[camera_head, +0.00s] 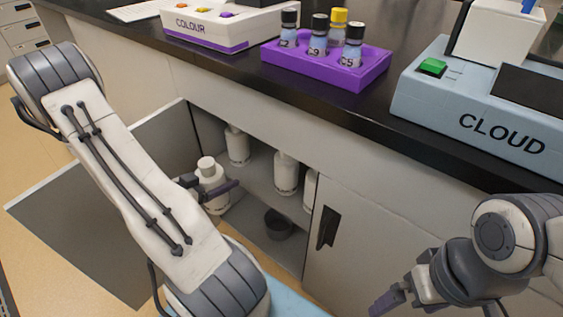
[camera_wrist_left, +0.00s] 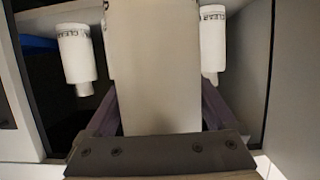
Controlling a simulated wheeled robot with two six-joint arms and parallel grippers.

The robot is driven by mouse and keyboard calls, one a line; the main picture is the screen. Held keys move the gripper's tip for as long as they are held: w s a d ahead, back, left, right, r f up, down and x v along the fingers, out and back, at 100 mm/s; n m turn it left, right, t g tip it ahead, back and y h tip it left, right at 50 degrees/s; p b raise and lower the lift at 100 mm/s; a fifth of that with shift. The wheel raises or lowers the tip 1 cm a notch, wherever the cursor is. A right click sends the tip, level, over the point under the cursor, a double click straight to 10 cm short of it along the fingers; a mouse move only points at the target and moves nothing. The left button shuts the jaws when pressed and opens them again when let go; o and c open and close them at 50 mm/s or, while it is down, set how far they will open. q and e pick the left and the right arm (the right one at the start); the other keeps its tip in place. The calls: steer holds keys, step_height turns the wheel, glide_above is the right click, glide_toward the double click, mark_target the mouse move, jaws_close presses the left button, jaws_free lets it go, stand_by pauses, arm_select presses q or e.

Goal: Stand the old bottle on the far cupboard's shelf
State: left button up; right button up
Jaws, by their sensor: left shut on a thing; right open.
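My left gripper (camera_head: 207,191) is shut on a white bottle (camera_head: 211,176) with a white cap, at the mouth of the open cupboard. In the left wrist view the held bottle (camera_wrist_left: 155,70) fills the middle between the fingers. In the head view it looks close to upright; I cannot tell whether its base touches the shelf (camera_head: 258,185). Other white bottles stand on this shelf: one at the back left (camera_head: 237,147), one further right (camera_head: 286,174), and one partly hidden by the frame (camera_head: 310,190). My right gripper (camera_head: 405,300) is open and empty at the lower right.
The cupboard door (camera_head: 75,245) hangs open at left, beside my left arm. A dark round pot (camera_head: 278,223) sits below the shelf. A closed door with a black handle (camera_head: 327,228) is on the right. The counter above holds a purple vial rack (camera_head: 340,74) and labelled machines.

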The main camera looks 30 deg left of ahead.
arm_select(q)
steer(key=b+x, duration=0.2)
steer(key=x, duration=0.3)
steer(key=r+b+x, duration=0.1)
steer(key=b+x, duration=0.1)
steer(key=x, duration=0.4)
steer(key=r+b+x, duration=0.1)
steer(key=b+x, duration=0.1)
steer(key=x, duration=0.3)
steer(key=shift+x, duration=0.75)
steer(key=shift+r, duration=0.2)
steer(key=o, duration=1.5)
steer(key=shift+f, duration=0.15)
steer(key=shift+r, duration=0.2)
steer(key=p+v, duration=0.4)
steer(key=v, duration=0.8)
